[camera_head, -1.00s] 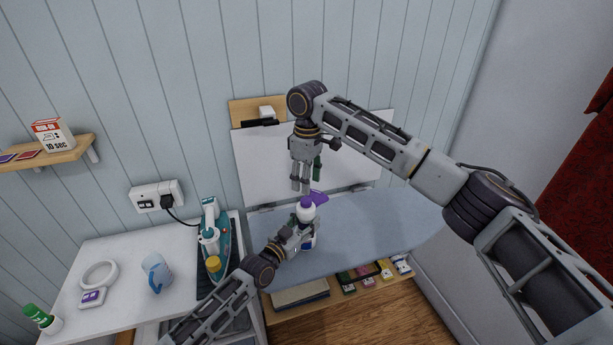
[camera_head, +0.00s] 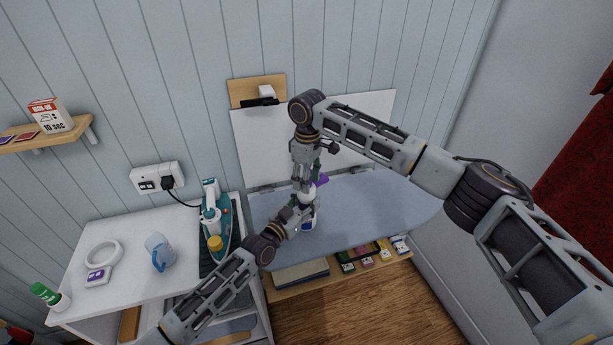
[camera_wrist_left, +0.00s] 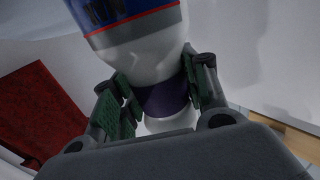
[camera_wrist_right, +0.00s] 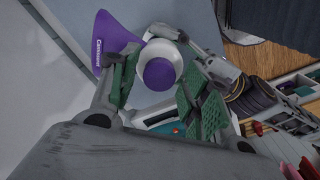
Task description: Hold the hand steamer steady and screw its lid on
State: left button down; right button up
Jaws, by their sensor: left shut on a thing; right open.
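The hand steamer stands upright on the ironing board, with a white and blue lower body (camera_head: 307,226) and a purple cone nozzle (camera_head: 321,180) that also shows in the right wrist view (camera_wrist_right: 116,38). My left gripper (camera_head: 299,215) is shut on the steamer from the left; its fingers press both sides in the left wrist view (camera_wrist_left: 160,100). The round lid, white with a purple centre, shows on top in the right wrist view (camera_wrist_right: 158,73). My right gripper (camera_wrist_right: 160,95) is open, pointing down, its fingers either side of the lid. Contact with the lid is unclear.
The ironing board (camera_head: 375,208) is clear to the right. A teal iron (camera_head: 217,225) stands left of the left arm. Below the board is a shelf of small boxes (camera_head: 365,258).

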pick_arm(q)
jog(key=shift+f, duration=0.35)
pick_arm(e)
grip_shut()
jog(key=shift+o, duration=0.6)
grip_release()
jog(key=shift+r, duration=0.15)
notch_tip(320, 180, up, 12)
jog(key=shift+s, duration=0.15)
jog(key=shift+d, duration=0.1)
